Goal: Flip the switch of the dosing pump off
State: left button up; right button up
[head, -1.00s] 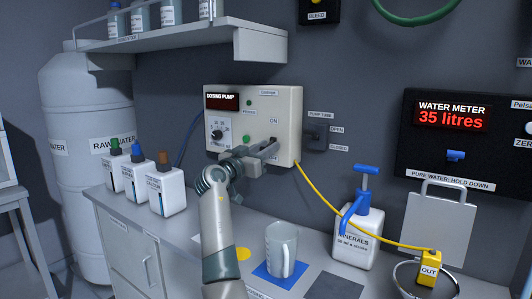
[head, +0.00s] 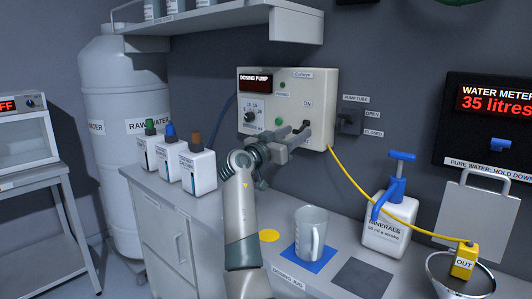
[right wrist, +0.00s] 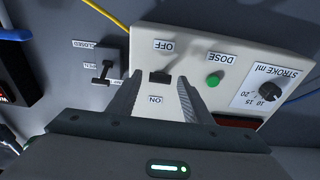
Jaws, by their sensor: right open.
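The dosing pump (head: 325,88) is a cream wall box with a red display, a dial, a green button and a switch below its ON label. In the right wrist view the pump (right wrist: 235,55) appears upside down. Its dark switch (right wrist: 159,77) sits between the OFF and ON labels; I cannot tell for sure which way its lever points. My right gripper (head: 303,135) is at the lower right of the pump's face. In the wrist view its open fingers (right wrist: 157,84) stand on either side of the switch, with nothing gripped. My left gripper is not in view.
A jug (head: 310,232), a minerals bottle (head: 386,225) and several capped bottles (head: 198,170) stand on the counter.

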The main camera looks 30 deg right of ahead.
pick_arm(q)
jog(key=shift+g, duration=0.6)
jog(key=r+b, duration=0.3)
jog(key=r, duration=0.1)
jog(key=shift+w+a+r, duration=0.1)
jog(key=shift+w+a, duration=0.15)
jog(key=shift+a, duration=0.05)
pick_arm(e)
jog(key=v, duration=1.4)
jog(key=shift+a, duration=0.25)
jog(key=shift+s, duration=0.15)
